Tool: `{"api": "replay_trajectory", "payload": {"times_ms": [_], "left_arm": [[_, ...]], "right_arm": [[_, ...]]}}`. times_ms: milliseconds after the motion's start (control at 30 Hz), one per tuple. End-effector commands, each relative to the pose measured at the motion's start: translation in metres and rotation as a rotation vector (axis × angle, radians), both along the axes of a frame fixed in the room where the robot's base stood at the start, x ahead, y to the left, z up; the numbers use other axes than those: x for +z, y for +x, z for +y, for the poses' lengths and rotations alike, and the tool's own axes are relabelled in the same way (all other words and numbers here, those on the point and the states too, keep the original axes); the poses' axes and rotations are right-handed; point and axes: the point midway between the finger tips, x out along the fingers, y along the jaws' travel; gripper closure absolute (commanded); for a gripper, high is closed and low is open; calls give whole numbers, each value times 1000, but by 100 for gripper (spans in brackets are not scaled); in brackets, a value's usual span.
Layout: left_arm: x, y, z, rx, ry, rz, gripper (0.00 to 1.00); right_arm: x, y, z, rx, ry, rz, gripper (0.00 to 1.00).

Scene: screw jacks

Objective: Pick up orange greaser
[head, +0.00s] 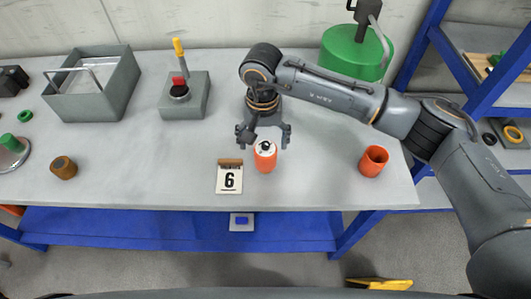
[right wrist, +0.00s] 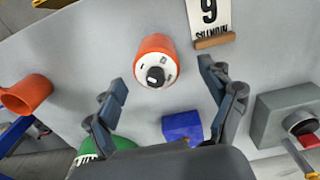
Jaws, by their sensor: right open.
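The orange greaser (head: 265,160) is a short orange cylinder with a white top and a black knob. It stands upright near the table's front edge, beside a small card with a 6. In the right wrist view the greaser (right wrist: 158,62) shows its dial top just beyond the fingertips, roughly between their lines. My right gripper (head: 264,133) is open and empty, its fingers spread at the back side of the greaser. I cannot tell whether either finger touches it. Its open fingers also show in the right wrist view (right wrist: 163,76). My left gripper is out of view.
The number card (head: 229,177) stands close left of the greaser. An orange cup (head: 374,161) is at right. A blue block (right wrist: 182,127) lies behind the greaser. A grey box with a red button (head: 185,95) and a green drum (head: 357,50) stand farther back.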

Motion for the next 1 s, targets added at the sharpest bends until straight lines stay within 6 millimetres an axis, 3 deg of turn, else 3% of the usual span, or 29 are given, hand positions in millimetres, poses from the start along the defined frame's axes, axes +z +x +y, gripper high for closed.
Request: {"api": "replay_trajectory", "payload": {"times_ms": [133,367,500,633,933,1000], "left_arm": [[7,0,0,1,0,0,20],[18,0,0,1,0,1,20],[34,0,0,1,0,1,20],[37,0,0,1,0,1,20],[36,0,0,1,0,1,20],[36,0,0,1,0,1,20]], "right_arm": [[-19,0,0,-1,1,2,18],[-34,-1,-2,-1,2,5,18],[-53,0,-6,-2,2,6,18],[-71,1,-5,-1,3,3,18],[-79,1,-6,0,3,0,18],[-78,1,-6,0,3,0,30]]}}
